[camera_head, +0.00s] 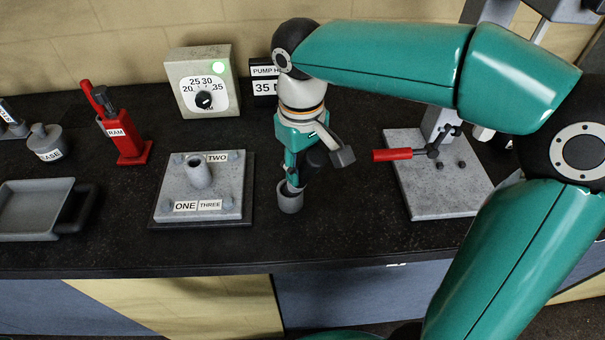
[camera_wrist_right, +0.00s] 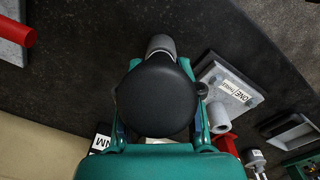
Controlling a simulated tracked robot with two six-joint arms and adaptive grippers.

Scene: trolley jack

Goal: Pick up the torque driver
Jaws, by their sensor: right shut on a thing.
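The torque driver shows in the head view as a dark body with a grey socket end (camera_head: 290,198) pointing down, just right of the plate. In the right wrist view its round black handle end (camera_wrist_right: 155,97) fills the middle, with a grey end beyond it. My right gripper (camera_head: 303,169) points down with its fingers shut around the driver; the fingers also show on both sides of the handle in the wrist view (camera_wrist_right: 160,118). The arm hides part of the driver. I cannot tell whether the socket end touches the bench. My left gripper is out of view.
A grey plate (camera_head: 180,188) labelled ONE, TWO, THREE with a central post lies left of the driver. A dial box (camera_head: 188,101), a red RAM part (camera_head: 123,138), a grey tray (camera_head: 30,207) and a red-handled vise (camera_head: 440,198) share the black bench. The front middle is clear.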

